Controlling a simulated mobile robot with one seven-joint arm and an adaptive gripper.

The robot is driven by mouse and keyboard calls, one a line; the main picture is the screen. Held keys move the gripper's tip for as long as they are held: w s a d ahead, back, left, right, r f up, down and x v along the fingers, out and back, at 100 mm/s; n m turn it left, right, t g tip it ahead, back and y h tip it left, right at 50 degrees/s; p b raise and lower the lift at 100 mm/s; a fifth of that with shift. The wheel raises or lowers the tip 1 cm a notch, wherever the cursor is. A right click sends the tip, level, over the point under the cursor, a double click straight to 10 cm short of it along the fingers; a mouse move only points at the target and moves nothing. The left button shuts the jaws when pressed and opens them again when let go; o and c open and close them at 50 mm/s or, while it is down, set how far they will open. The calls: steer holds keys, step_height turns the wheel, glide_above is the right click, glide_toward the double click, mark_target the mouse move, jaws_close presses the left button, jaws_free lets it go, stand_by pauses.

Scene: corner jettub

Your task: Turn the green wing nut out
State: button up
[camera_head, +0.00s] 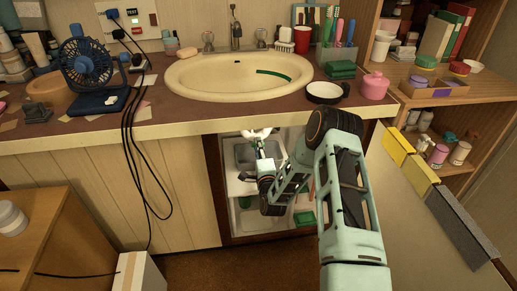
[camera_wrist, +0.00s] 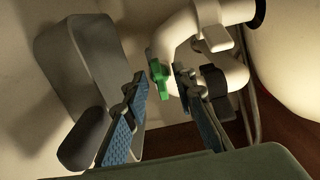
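The green wing nut (camera_wrist: 158,78) shows in the wrist view, beside a white curved drain pipe (camera_wrist: 190,50). My gripper (camera_wrist: 160,86) is open, with its two blue-padded fingers apart. The wing nut appears in the gap between the fingertips, nearer the left one in the picture. I see no clear contact, and how deep it sits between the pads is hard to tell. In the head view my arm reaches into the open cabinet under the basin, where the white pipe (camera_head: 257,133) shows. The wing nut cannot be made out there.
A grey container (camera_wrist: 75,70) stands left of my gripper in the wrist view. A large white rounded surface (camera_wrist: 290,60) is at right.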

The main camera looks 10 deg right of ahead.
steer(key=shift+c, duration=0.6)
jaws_close()
steer(key=n, duration=0.5)
steer(key=shift+n, duration=0.4)
steer(key=n, duration=1.8)
steer(key=shift+r, duration=0.2)
steer(key=shift+w, duration=0.1)
